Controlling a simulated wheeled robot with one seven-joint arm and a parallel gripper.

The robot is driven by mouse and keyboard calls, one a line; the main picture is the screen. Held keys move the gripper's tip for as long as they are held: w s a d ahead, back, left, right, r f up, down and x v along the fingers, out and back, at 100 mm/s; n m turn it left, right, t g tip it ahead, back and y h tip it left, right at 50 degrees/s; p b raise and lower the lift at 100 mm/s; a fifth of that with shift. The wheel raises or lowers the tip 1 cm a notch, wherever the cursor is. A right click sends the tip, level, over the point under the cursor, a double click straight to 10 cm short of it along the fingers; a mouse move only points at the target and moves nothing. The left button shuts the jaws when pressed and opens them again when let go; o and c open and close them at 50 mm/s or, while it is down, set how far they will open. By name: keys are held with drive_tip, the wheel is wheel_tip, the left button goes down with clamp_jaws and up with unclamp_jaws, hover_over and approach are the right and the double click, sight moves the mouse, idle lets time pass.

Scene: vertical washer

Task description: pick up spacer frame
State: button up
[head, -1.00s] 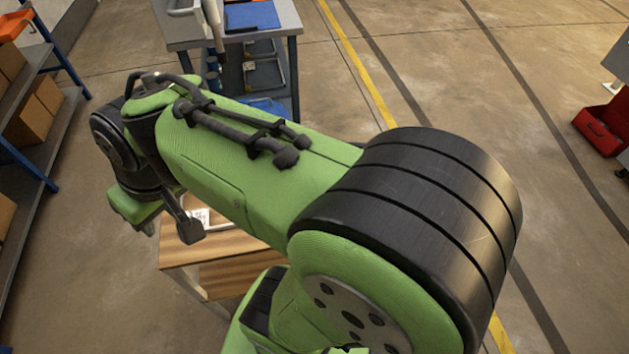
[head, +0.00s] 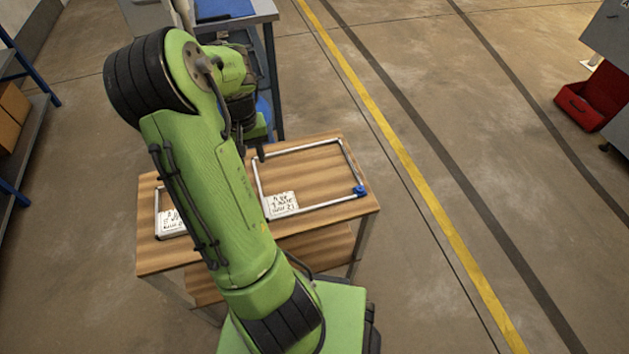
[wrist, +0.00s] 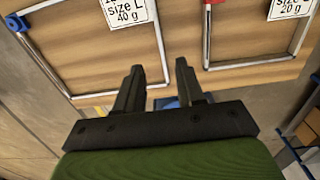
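Two thin grey rectangular spacer frames lie flat on a wooden table (head: 320,222). The right frame (head: 351,165) has a blue corner piece (head: 360,190) and a white label (head: 281,203); the left frame (head: 157,202) is largely hidden behind my arm. In the wrist view, the frame with the blue corner (wrist: 161,45) is at left, its label reading size L, 40 g. The other frame (wrist: 206,42) is at right, with a red piece and a 20 g label. My gripper (wrist: 160,78) is open and empty, its fingertips near the gap between the frames.
A grey workbench (head: 250,12) with blue items stands behind the table. A red bin (head: 592,98) sits on the floor at far right, and a shelf with boxes (head: 12,108) at far left. The floor right of the table is clear.

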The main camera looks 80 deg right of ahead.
drive_tip(key=b, duration=0.2)
hover_over(260, 190)
wheel_tip(260, 190, down, 7)
drive_tip(key=shift+w+d+f, duration=0.1)
drive_tip(key=shift+w+d, duration=0.05)
wheel_tip(260, 190, down, 5)
drive_tip(key=shift+f+b, duration=0.2)
drive_tip(key=shift+b, duration=0.9)
drive_tip(key=shift+r, duration=0.15)
drive_tip(key=shift+c, duration=0.4)
clamp_jaws()
